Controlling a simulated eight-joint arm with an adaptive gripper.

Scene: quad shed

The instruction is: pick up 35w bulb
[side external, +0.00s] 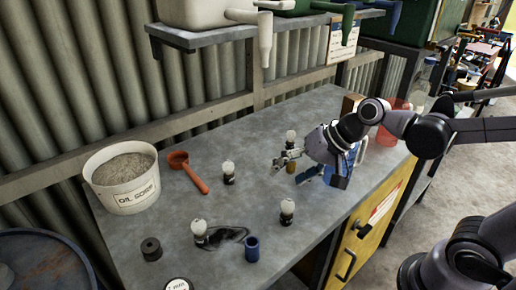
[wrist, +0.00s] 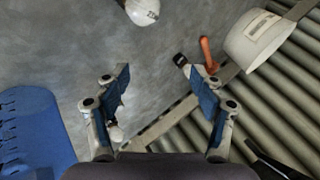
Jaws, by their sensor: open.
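Several white round bulbs with dark bases stand on the grey bench: one by the orange scoop (side external: 228,168), one at the front (side external: 198,228), one nearer the right edge (side external: 287,207) and one behind my gripper (side external: 291,136). I cannot tell which is the 35w bulb; the markings are too small to read. In the wrist view one bulb (wrist: 142,11) with print on it is at the top edge, and a pale bulb-like thing (wrist: 115,133) shows beside the left finger. My gripper (side external: 294,168) is open above the bench, and nothing is held between its fingers (wrist: 163,88).
A white oil-sorb bucket (side external: 125,197) and orange scoop (side external: 190,174) are at the left. A black ring (side external: 151,249), dark cloth-like patch (side external: 228,234) and blue cylinder (side external: 252,249) lie in front. A blue object (wrist: 35,135) is close left of my gripper. A corrugated wall backs the bench.

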